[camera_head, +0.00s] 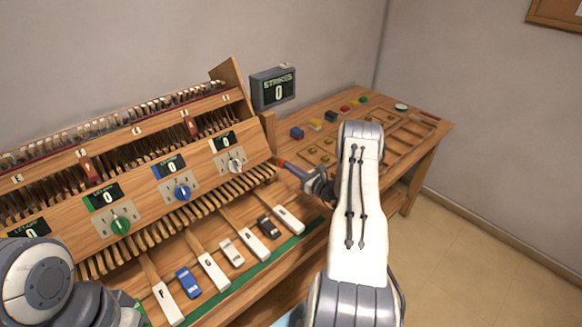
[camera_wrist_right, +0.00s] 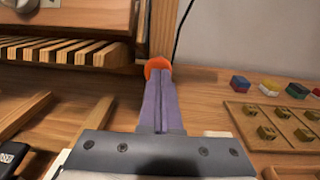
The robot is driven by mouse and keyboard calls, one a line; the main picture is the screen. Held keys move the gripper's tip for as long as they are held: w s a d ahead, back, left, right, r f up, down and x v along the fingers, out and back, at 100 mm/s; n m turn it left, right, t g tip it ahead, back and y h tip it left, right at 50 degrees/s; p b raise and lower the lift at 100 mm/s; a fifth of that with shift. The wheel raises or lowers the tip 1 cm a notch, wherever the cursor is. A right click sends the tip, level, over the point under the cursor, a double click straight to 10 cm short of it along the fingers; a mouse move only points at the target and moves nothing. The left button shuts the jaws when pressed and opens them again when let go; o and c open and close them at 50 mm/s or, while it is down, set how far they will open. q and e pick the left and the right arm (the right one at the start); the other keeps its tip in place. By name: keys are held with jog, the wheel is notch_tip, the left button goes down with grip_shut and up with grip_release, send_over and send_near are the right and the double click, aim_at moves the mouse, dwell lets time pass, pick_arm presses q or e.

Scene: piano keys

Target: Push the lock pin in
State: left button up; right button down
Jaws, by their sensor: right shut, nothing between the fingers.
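The lock pin's round orange end (camera_wrist_right: 157,64) shows just beyond my fingertips in the right wrist view, at the right end of the wooden piano case. In the head view a small orange spot (camera_head: 275,160) shows there, mostly hidden by my fingers. My right gripper (camera_wrist_right: 157,78) is shut and empty, its fingers pointing at the orange end. They look touching or almost touching; I cannot tell which. In the head view the right gripper (camera_head: 283,163) reaches left to the case's end. My left arm is at the lower left, with its gripper fingers out of sight.
The piano case (camera_head: 206,177) has coloured knobs, small displays and lettered keys such as the white A key (camera_head: 254,245). A "STRIKES 0" screen (camera_head: 278,90) stands behind. A wooden table (camera_head: 425,145) with coloured blocks and a slotted tray lies to the right.

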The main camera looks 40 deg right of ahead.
pick_arm(q)
jog(key=shift+f, duration=0.15)
notch_tip(320, 180, down, 2)
jog(key=b, duration=0.2)
jog(key=shift+s+f+b, duration=0.1)
jog(key=shift+f+b, duration=0.05)
jog(key=shift+b, duration=0.15)
pick_arm(e)
jog(key=w, duration=0.3)
jog(key=shift+a+r, duration=0.1)
jog(key=shift+a, duration=0.05)
pick_arm(q)
jog(key=shift+s+d+f+b, duration=0.1)
jog(key=shift+s+f+b, duration=0.15)
jog(key=shift+f+b, duration=0.5)
jog(key=shift+s+d+f+b, duration=0.1)
jog(key=shift+s+f+b, duration=0.15)
jog(key=shift+f+b, duration=0.45)
pick_arm(e)
jog(key=s+d, duration=0.1)
jog(key=s, duration=1.3)
jog(key=shift+d, duration=0.35)
